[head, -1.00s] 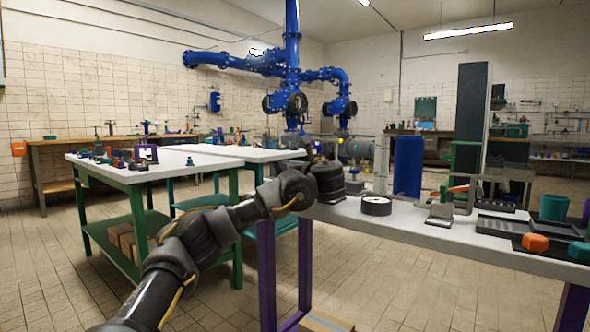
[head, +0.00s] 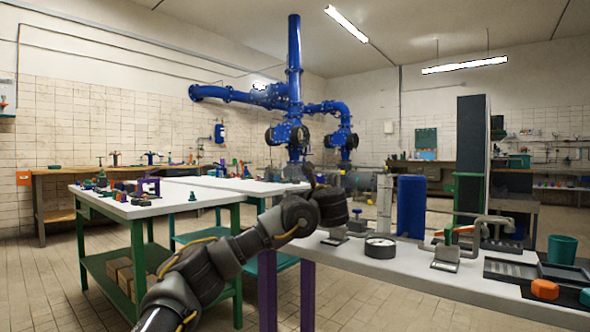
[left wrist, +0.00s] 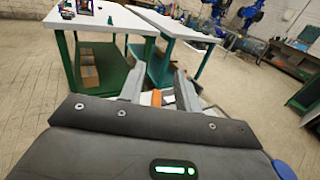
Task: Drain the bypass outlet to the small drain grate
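Blue pipework (head: 294,80) with round dark flanges or handwheels (head: 287,134) stands at the back; which part is the bypass outlet I cannot tell. A grey bent pipe (head: 487,222) with a green-and-orange valve stands on the right white table. A dark slotted tray (head: 510,269) lies in front of it; I cannot tell if it is the drain grate. My left arm reaches in from the bottom, its wrist above the right table's left end. In the left wrist view my left gripper (left wrist: 158,72) has its fingers apart, with nothing visibly held. My right gripper is out of view.
The right white table (head: 400,270) holds a round gauge (head: 380,247), a blue cylinder (head: 410,206), a teal cup (head: 562,249) and an orange knob (head: 545,289). White-topped green tables (head: 150,205) stand left. Tiled floor lies between them.

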